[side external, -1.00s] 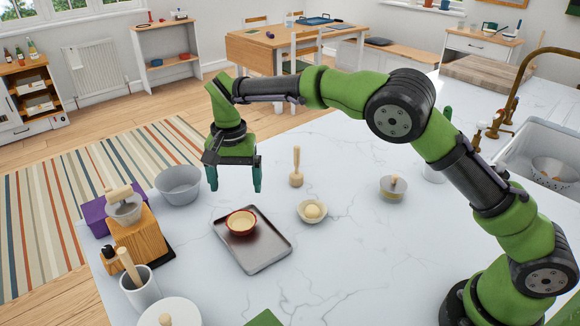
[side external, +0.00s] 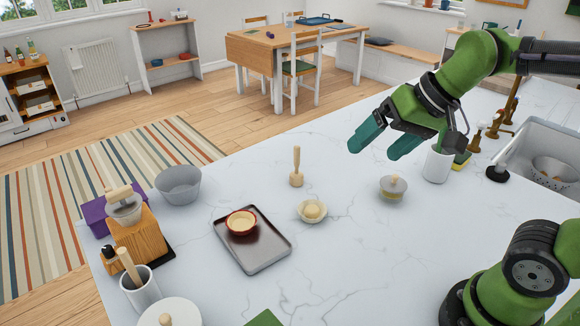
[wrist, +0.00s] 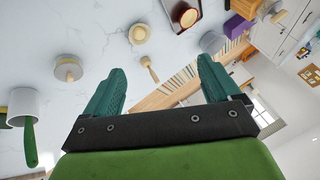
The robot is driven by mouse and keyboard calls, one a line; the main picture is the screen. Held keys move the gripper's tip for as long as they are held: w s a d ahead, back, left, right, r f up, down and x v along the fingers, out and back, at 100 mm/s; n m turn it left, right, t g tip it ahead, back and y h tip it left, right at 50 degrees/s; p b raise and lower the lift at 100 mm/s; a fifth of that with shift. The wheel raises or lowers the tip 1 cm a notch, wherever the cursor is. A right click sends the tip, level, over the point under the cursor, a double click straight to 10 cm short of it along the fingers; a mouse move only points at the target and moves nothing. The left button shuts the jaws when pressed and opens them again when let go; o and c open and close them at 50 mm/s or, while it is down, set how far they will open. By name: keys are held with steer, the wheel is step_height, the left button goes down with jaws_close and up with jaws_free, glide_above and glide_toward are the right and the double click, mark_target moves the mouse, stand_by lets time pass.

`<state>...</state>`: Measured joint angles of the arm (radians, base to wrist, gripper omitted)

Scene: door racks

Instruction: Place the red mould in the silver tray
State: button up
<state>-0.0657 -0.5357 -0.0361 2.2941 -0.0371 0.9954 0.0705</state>
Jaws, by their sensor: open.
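The red mould (side external: 241,223) is a small round red dish with a pale inside. It sits in the silver tray (side external: 266,251), toward the tray's far left end, upright. In the wrist view the red mould (wrist: 186,16) also shows on the tray (wrist: 168,8) at the top. My gripper (side external: 378,142) is open and empty, raised above the counter to the right of the tray and well apart from it. Its two teal fingers are spread in the wrist view (wrist: 160,82), with nothing between them that it holds.
A wooden pestle (side external: 296,168), a cream bowl (side external: 312,211) and a lidded pot (side external: 393,187) stand right of the tray. A white cup (side external: 437,165) is below my gripper. A grey bowl (side external: 178,185) and wooden block (side external: 140,238) stand left.

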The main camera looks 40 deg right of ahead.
steer(key=shift+n+t, duration=0.3)
steer(key=shift+t, duration=0.2)
steer(key=s, duration=0.1)
steer(key=s+f, duration=0.1)
steer(key=s+d+f, duration=0.1)
steer(key=s, duration=0.1)
steer(key=shift+f, duration=0.2)
